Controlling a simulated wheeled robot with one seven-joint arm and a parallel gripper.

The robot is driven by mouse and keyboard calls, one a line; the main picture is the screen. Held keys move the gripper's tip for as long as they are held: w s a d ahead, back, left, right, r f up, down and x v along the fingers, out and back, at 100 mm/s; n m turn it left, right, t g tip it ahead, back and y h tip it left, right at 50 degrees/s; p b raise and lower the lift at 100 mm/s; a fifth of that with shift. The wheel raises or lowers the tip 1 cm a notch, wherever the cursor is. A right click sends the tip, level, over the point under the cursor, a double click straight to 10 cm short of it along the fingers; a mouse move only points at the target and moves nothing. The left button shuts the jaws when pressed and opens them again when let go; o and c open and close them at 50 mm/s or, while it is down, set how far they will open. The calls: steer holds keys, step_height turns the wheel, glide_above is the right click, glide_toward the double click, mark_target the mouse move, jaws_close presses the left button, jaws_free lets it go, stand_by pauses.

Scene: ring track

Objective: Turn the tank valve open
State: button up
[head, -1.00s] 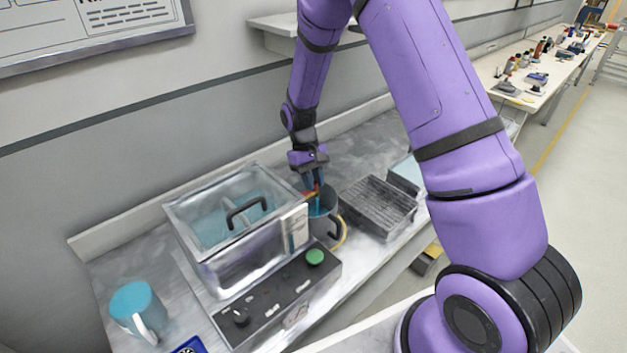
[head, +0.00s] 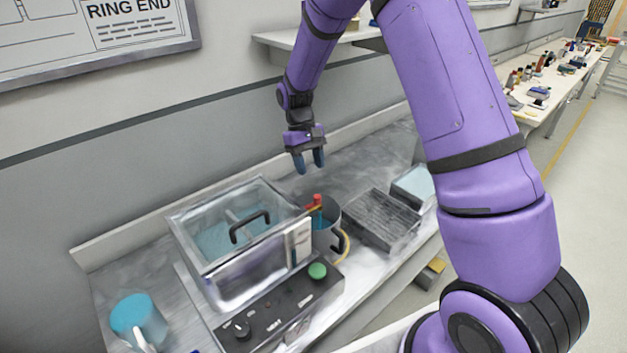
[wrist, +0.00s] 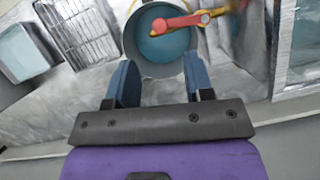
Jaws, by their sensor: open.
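The tank (head: 222,265) is a metal box with a clear lid and black handle, with bluish liquid inside. The valve has a red lever (head: 316,203) and a brass body at the tank's right side, over a grey jug (head: 328,232) with blue liquid in it. In the wrist view the red valve lever (wrist: 180,22) lies across the jug's mouth (wrist: 150,68), pointing left from the brass part. My gripper (head: 308,163) is open and empty, above and behind the valve, apart from it. Its blue fingers also show in the wrist view (wrist: 160,85), below the jug.
A black control panel (head: 282,305) with a green button is in front of the tank. A blue mug (head: 138,318) stands at the left. A ribbed metal rack (head: 380,220) and a pale blue-topped box (head: 412,188) stand right of the jug. The bench behind the rack is clear.

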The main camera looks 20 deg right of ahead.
steer(key=shift+v, duration=1.15)
steer(key=s+d+r+m+t, duration=0.1)
steer(key=s+r+t, duration=0.1)
steer(key=s+r, duration=0.65)
steer(key=s+d+r+t, duration=0.1)
steer(key=s+r+t, duration=0.35)
steer(key=r, duration=0.75)
steer(key=s+r+t, duration=0.1)
steer(key=s+r, duration=0.1)
steer(key=s, duration=0.8)
steer(key=s+d+r+t, duration=0.1)
steer(key=s+r+t, duration=0.1)
steer(key=s, duration=0.8)
steer(key=shift+d+r+m+y, duration=0.25)
steer(key=shift+d+m+y, duration=0.05)
steer(key=shift+m, duration=0.1)
